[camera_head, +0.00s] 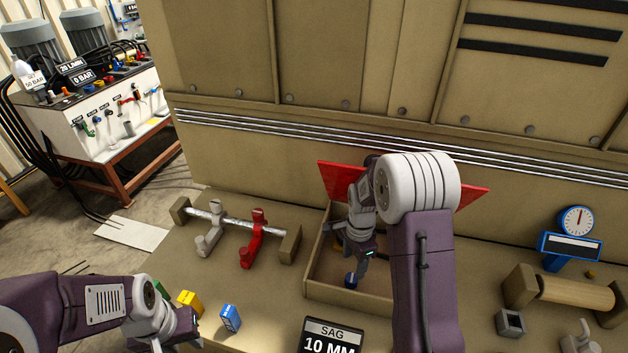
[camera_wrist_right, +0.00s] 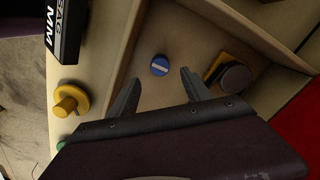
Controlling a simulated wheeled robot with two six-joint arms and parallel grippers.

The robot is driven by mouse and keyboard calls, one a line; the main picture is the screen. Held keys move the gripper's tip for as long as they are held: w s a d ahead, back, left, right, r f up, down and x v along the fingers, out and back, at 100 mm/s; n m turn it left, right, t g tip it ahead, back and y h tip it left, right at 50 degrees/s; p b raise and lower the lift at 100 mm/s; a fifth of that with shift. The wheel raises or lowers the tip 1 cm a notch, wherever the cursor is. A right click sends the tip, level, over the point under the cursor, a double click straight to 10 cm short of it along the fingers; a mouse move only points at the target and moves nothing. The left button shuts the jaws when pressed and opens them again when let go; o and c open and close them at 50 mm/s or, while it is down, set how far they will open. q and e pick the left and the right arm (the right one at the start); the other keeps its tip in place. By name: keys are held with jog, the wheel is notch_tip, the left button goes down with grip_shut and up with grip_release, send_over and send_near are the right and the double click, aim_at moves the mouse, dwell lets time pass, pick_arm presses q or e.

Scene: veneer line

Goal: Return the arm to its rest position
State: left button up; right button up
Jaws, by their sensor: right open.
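My right arm reaches over an open wooden box (camera_head: 318,282) with a raised red lid (camera_head: 335,180). My right gripper (camera_head: 352,256) points down into the box. In the right wrist view its two fingers (camera_wrist_right: 160,92) are spread with nothing between them. A round blue piece with a white bar (camera_wrist_right: 160,66) lies in the box just beyond the fingertips; it also shows in the head view (camera_head: 351,280). My left gripper (camera_head: 172,343) is low at the bottom left, and its fingertips are partly out of frame.
A yellow block (camera_head: 189,302) and a blue block (camera_head: 230,318) stand near my left gripper. A "SAG 10 MM" display (camera_head: 333,338) is in front of the box. A rack with grey and red levers (camera_head: 253,240) stands left. A blue dial gauge (camera_head: 570,245) stands right.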

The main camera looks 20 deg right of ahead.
jog(key=shift+w+a, duration=0.1)
jog(key=shift+a, duration=0.05)
jog(key=s+a+r+n+t+b, duration=0.1)
jog(key=s+a+r+n+b, duration=0.1)
jog(key=s+a+r+n, duration=0.3)
jog(key=s+n, duration=0.3)
jog(key=s+a+f+n, duration=0.1)
jog(key=s+n, duration=0.1)
jog(key=n, duration=0.1)
jog(key=s+a+f+n, duration=0.1)
jog(key=s+n, duration=0.2)
jog(key=n, duration=0.1)
jog(key=shift+s, duration=0.3)
jog(key=shift+w+n, duration=0.4)
jog(key=shift+n, duration=0.4)
